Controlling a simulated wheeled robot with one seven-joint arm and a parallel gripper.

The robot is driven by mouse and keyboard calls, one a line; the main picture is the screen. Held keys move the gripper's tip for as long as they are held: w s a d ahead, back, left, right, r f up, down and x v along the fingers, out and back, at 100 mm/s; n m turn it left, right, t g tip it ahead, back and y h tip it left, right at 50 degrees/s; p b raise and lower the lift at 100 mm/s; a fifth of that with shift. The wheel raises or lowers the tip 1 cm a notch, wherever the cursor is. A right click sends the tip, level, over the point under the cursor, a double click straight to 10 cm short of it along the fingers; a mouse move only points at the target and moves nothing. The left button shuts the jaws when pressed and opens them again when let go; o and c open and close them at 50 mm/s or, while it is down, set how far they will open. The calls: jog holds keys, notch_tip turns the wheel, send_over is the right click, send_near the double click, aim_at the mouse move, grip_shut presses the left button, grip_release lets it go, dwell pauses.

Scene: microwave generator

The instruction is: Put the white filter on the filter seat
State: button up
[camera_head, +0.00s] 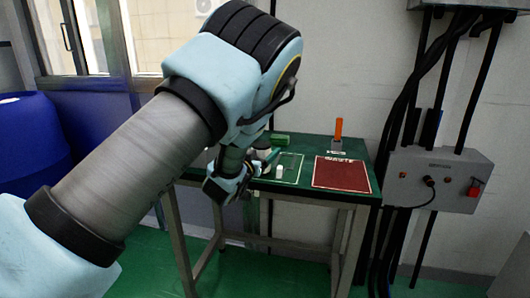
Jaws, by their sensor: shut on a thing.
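My arm comes in from the lower left and covers much of the view. My gripper (271,165) is small and partly hidden behind my own wrist, over the left half of the green table. It is shut on a small white piece (279,171), which looks like the white filter. The piece is at the front of a white-outlined area (292,162) on the table; I cannot tell whether it touches the surface. I cannot make out the filter seat; my arm hides part of the table's left side.
The table (315,196) also bears a red mat marked WASTE (341,175), an orange-handled item (338,130) at the back and a green block (280,139). A grey electrical box (438,180) with cables is on the wall at right. A blue container (30,140) stands at left.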

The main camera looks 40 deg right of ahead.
jog(key=shift+f, duration=0.15)
jog(key=o, duration=1.4)
jog(key=shift+a, duration=0.1)
jog(key=b+v, duration=0.2)
jog(key=v, duration=1)
